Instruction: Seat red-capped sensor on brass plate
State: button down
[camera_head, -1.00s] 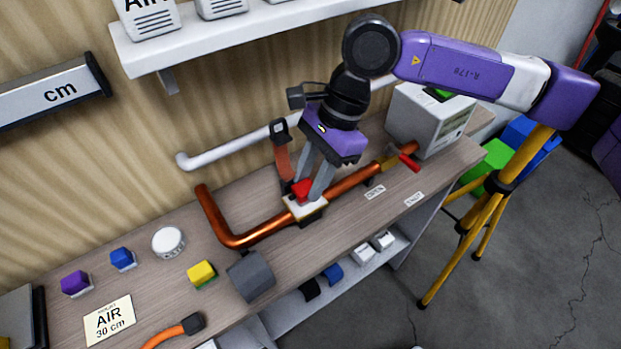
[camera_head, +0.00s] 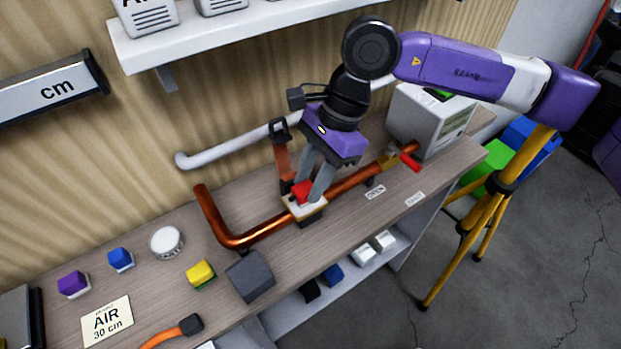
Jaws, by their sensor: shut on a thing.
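The red-capped sensor (camera_head: 302,191) is between the fingers of my gripper (camera_head: 307,187), which is shut on it. It is right above a pale plate (camera_head: 306,210) on the copper pipe (camera_head: 262,233); this looks like the brass plate. I cannot tell whether the sensor's underside touches the plate, as the fingers and cap hide the contact. The gripper points down, slightly tilted in the picture.
A strap with a dark buckle (camera_head: 281,145) stands just behind the gripper. A red-handled valve (camera_head: 408,161) and a grey box (camera_head: 432,118) are to the right. Purple (camera_head: 73,284), blue (camera_head: 121,259) and yellow (camera_head: 201,274) capped blocks, a white round dial (camera_head: 167,242) and a dark grey block (camera_head: 250,276) lie left.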

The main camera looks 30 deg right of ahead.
jog(key=shift+f+b, duration=0.3)
jog(key=shift+b, duration=0.1)
dwell(0.3)
jog(key=c, duration=0.6)
grip_release()
jog(key=shift+w, duration=0.1)
jog(key=shift+r, duration=0.1)
jog(key=shift+c, duration=0.2)
